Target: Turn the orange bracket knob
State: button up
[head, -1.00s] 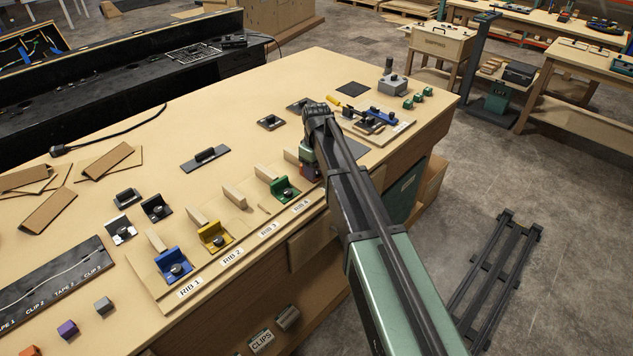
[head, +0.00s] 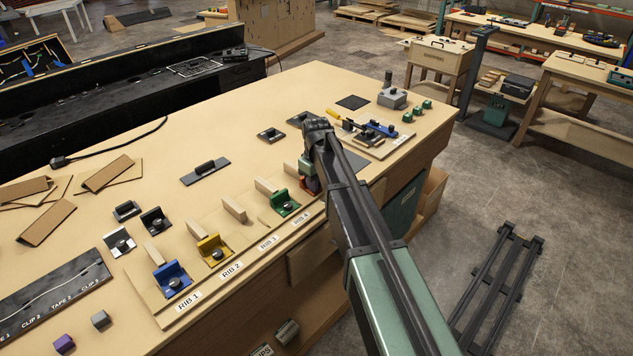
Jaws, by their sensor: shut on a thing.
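The orange bracket (head: 311,184) sits at the RIB 4 place near the front edge of the bench, mostly covered by my gripper and arm in the head view. My gripper (head: 309,175) points down over it and is shut on its knob. The knob and the fingertips are hidden, so how far the knob is turned cannot be seen.
A green bracket (head: 285,203), a yellow bracket (head: 214,249) and a blue bracket (head: 174,279) stand in a row to the left, with wooden ribs behind them. A board with a yellow-handled tool and a blue item (head: 380,129) lies to the right.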

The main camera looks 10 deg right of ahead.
jog(key=shift+m, duration=2.4)
jog(key=o, duration=1)
jog(key=shift+c, duration=0.2)
